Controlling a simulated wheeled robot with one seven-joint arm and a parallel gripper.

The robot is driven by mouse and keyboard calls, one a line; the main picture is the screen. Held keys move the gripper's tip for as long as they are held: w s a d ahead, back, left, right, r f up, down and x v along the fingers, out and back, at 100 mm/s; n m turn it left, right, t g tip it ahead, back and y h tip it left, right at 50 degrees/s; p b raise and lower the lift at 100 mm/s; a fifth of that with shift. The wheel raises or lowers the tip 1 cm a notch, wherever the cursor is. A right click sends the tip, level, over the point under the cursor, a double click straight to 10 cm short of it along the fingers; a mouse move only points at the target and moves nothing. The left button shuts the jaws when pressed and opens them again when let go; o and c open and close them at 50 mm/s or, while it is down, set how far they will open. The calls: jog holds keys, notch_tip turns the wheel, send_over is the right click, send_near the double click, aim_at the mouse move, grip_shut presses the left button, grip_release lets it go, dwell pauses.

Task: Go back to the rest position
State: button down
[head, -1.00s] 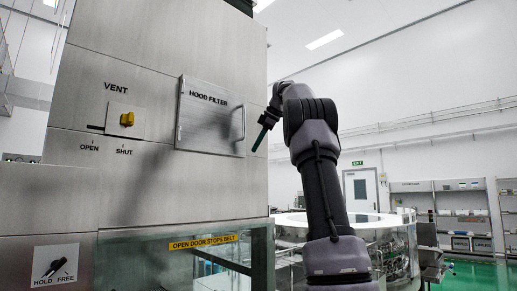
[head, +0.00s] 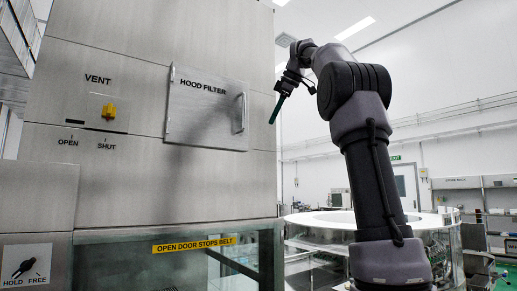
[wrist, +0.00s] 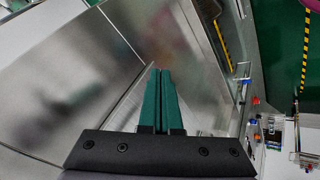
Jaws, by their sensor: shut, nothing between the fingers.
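My gripper (head: 277,108) is raised at the end of my arm, to the right of the steel cabinet and clear of the filter door's handle in the head view. Its green fingers (wrist: 160,100) are together in the wrist view, with nothing between them. The hood filter door (head: 205,110) lies flat against the cabinet front, with a vertical handle at its right edge. The yellow vent knob (head: 109,111) sits above the OPEN and SHUT marks. The hold/free switch (head: 25,265) is at the lower left.
A glass-walled door with a yellow label (head: 194,244) is below the filter door. A round machine with a white top (head: 325,222) stands behind my arm. Shelves (head: 462,205) are at the far right. The space above and right of my arm looks clear.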

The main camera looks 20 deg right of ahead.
jog(key=s+a+f+m, duration=0.2)
jog(key=s+f+m, duration=0.4)
jog(key=f, duration=0.6)
jog(key=s+a+f+m, duration=0.2)
jog(key=s+f+m, duration=0.4)
jog(key=s+f, duration=0.4)
jog(key=s+a+f+m+h, duration=0.1)
jog(key=s+f+m, duration=0.5)
jog(key=f, duration=0.8)
jog(key=shift+s+a+f+t, duration=0.3)
jog(key=shift+s+a+f, duration=0.15)
jog(key=shift+s, duration=0.75)
jog(key=shift+a, duration=0.1)
